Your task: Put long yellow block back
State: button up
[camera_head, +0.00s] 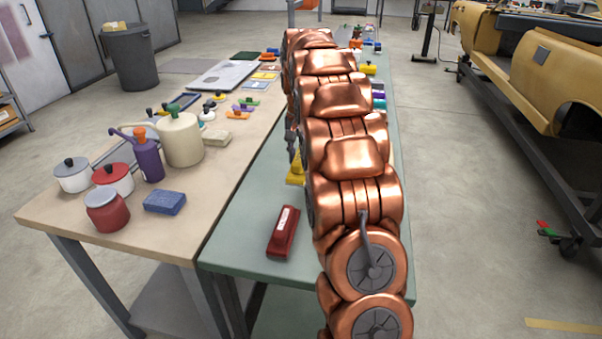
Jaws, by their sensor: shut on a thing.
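My copper arm runs away from me over the green table (236,240) and hides much of its top. Only a small dark part of my gripper (293,142) shows at the arm's left edge, pointing down. A yellow block (296,170) shows just below it, at or close above the green table top. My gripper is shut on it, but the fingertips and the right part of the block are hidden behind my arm.
A dark red block (283,232) lies on the green table. The beige table (200,235) beside it holds a blue block (165,202), red jar (107,210), purple bottle (148,158), cream canister (181,140) and several small knobbed pieces. A yellow car body (520,75) stands right, beyond open floor.

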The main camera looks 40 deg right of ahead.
aim_at(300, 154)
jog(key=shift+f+p, duration=0.4)
jog(key=shift+f, duration=2.5)
jog(key=shift+f, duration=0.1)
jog(key=o, duration=1)
notch_tip(300, 154, up, 12)
jog(key=shift+f+b, duration=0.1)
jog(key=shift+b, duration=0.6)
jog(key=shift+r, duration=0.25)
